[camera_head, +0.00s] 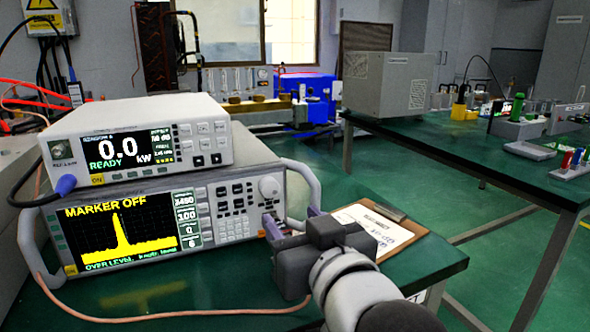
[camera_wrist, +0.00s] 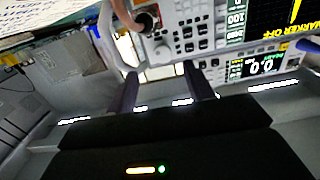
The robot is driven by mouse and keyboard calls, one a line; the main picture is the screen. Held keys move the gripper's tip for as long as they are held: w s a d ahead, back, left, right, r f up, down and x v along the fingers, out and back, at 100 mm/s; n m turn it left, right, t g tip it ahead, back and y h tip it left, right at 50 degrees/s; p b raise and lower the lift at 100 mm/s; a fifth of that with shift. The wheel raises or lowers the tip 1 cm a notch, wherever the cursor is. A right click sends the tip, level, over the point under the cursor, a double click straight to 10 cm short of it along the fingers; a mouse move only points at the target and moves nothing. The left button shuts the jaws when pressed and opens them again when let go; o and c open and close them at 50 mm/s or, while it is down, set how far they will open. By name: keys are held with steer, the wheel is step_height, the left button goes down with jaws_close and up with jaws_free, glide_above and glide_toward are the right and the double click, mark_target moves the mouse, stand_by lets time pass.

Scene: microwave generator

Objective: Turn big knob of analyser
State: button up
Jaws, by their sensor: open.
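The analyser (camera_head: 142,222) is the lower light-grey instrument on the green table. Its screen reads MARKER OFF over a yellow trace. Its big knob (camera_head: 270,188) is a pale round dial at the upper right of the front panel. In the wrist view, which is upside down, the knob (camera_wrist: 162,52) shows just above the gap between my fingertips. My gripper (camera_head: 292,220) is open and empty, in front of the panel's right end and a little below the knob in the head view. The fingers (camera_wrist: 162,75) appear apart from the knob.
A power unit (camera_head: 140,141) reading 0.0 kW READY sits on the analyser. A grey carrying handle (camera_head: 308,183) stands right of the knob. A clipboard (camera_head: 375,228) lies to the right. An orange cable (camera_head: 180,318) runs along the front. A second table (camera_head: 470,160) stands behind.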

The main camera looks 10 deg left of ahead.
mark_target(271, 190)
steer(key=shift+w+a+r+y, duration=0.25)
steer(key=shift+w+r+y, duration=0.05)
steer(key=shift+r, duration=0.1)
steer(key=shift+w+a, duration=0.2)
steer(key=shift+w, duration=0.05)
steer(key=p+x, duration=0.1)
steer(key=x, duration=0.5)
steer(key=shift+w+a, duration=0.2)
steer(key=shift+w, duration=0.1)
steer(key=c, duration=1)
steer(key=shift+f+b, duration=0.1)
steer(key=shift+b, duration=0.4)
